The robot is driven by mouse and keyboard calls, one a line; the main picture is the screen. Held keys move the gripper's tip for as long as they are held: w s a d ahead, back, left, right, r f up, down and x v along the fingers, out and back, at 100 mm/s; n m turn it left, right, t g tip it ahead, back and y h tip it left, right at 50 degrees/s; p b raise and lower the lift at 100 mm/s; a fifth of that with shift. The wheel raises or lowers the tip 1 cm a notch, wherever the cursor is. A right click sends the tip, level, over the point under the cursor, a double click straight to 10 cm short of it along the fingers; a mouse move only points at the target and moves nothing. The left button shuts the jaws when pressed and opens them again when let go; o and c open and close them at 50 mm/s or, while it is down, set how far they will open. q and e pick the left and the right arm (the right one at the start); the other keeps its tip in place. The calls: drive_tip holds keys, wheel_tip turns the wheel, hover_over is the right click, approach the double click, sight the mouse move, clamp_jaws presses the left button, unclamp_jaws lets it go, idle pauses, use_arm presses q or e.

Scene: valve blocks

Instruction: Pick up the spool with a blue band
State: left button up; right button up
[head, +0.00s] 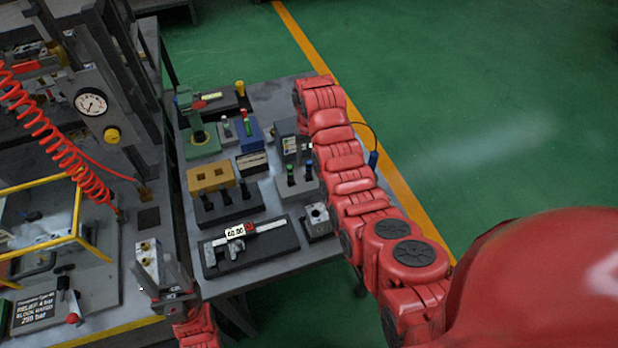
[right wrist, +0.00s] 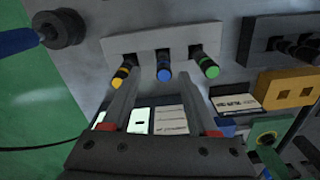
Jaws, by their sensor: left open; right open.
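The spool with a blue band (right wrist: 165,74) stands in the middle of a pale rack (right wrist: 150,40) in the right wrist view, between a yellow-banded spool (right wrist: 122,72) and a green-banded spool (right wrist: 209,69). My right gripper (right wrist: 160,88) is open and empty, its fingertips pointing at the rack on either side of the blue band's line. I cannot tell the remaining distance. In the head view the blue-banded spool (head: 308,168) shows beside the green-banded one (head: 291,174); my right arm hides the yellow one and the right gripper. My left gripper (head: 158,276) is open near a metal block (head: 149,256) at the bench edge.
A dark rack with black spools (head: 227,198) stands left of the pale rack. A yellow block (head: 210,178) and green press (head: 201,144) stand behind.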

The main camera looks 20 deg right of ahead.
sight(309, 169)
drive_tip(key=f, duration=0.1)
drive_tip(key=f+p, duration=0.2)
drive_tip(key=shift+s+a+f, duration=0.15)
drive_tip(key=shift+s+a, duration=0.1)
drive_tip(key=shift+w+f+p, duration=0.1)
drive_tip(key=shift+f+p, duration=0.3)
drive_tip(key=shift+f, duration=0.35)
clamp_jaws()
